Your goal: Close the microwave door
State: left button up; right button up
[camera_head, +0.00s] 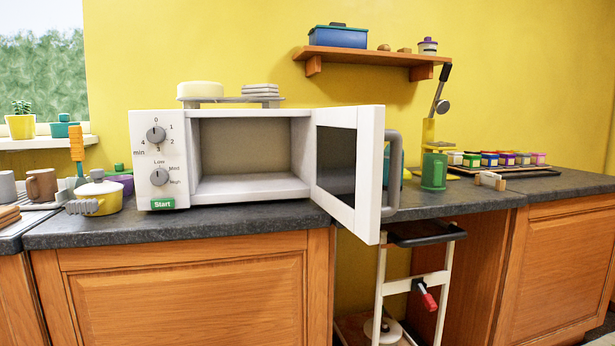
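A white microwave (220,160) stands on the dark counter, with two dials and a green Start button on its left panel. Its cavity is open and looks empty. Its door (352,202) is hinged on the right side and swung wide open toward me, jutting past the counter's front edge. A grey handle (394,172) is on the door's outer face, on the right. Neither of my grippers shows in the head view.
A yellow pot (103,197) and a brown mug (41,185) stand left of the microwave. A white trolley (413,285) stands below the door. A wall shelf (370,57) hangs above.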

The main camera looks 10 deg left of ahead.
aim_at(348, 142)
jog(key=i+l+u, duration=0.15)
jog(key=u, duration=0.2)
jog(key=i+l+u, duration=0.15)
jog(key=u, duration=0.2)
jog(key=i+l+u, duration=0.1)
jog(key=l+u, duration=0.15)
jog(key=u, duration=0.15)
jog(key=i+l, duration=0.15)
jog(key=l, duration=0.3)
jog(key=i+l+u, duration=0.15)
jog(key=l, duration=0.25)
jog(key=i+l, duration=0.15)
jog(key=l, duration=0.3)
jog(key=i+l+u, duration=0.1)
jog(key=l, duration=0.35)
